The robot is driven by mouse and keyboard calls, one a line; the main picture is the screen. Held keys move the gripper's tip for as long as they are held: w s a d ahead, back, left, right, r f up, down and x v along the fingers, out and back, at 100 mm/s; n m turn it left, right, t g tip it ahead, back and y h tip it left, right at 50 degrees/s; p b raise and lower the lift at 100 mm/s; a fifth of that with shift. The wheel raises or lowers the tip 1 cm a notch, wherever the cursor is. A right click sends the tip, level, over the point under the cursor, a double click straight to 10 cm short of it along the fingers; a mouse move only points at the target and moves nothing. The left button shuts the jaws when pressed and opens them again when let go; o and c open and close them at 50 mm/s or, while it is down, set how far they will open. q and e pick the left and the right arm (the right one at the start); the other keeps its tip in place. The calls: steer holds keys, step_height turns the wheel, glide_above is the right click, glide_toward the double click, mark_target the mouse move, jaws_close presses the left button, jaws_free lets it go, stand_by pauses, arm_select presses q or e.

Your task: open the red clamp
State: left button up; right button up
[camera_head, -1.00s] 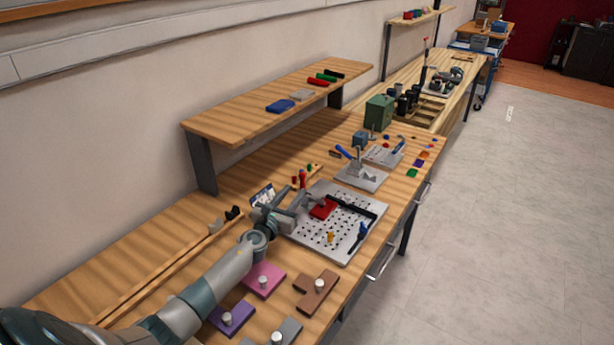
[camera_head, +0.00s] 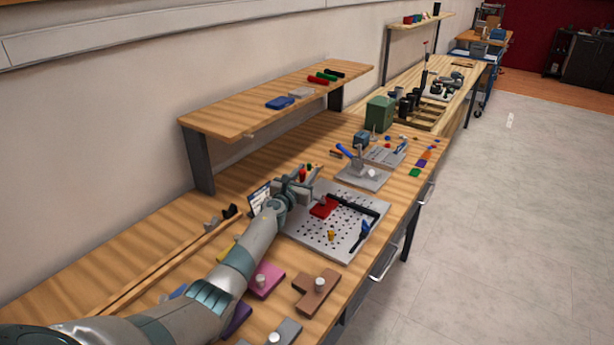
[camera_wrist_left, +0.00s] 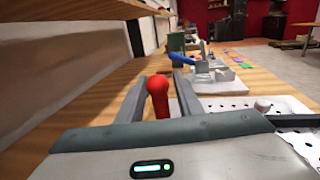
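The red clamp's upright handle (camera_head: 302,175) stands at the back-left corner of the perforated metal plate (camera_head: 350,238). In the left wrist view the red handle (camera_wrist_left: 158,94) has a round knob and stands between my two grey fingers. My left gripper (camera_head: 305,180) is open around the handle; it also shows in the left wrist view (camera_wrist_left: 160,98), with a gap visible beside the knob. The clamp's base is hidden behind the gripper body. My right gripper is out of view.
Another blue-handled clamp (camera_head: 347,152) stands beyond. A raised shelf (camera_head: 240,110) overhangs the back. Coloured plates (camera_head: 316,292) lie in front.

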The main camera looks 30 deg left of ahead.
arm_select(q)
steer(key=shift+c, duration=0.6)
jaws_close()
steer(key=shift+w, duration=0.1)
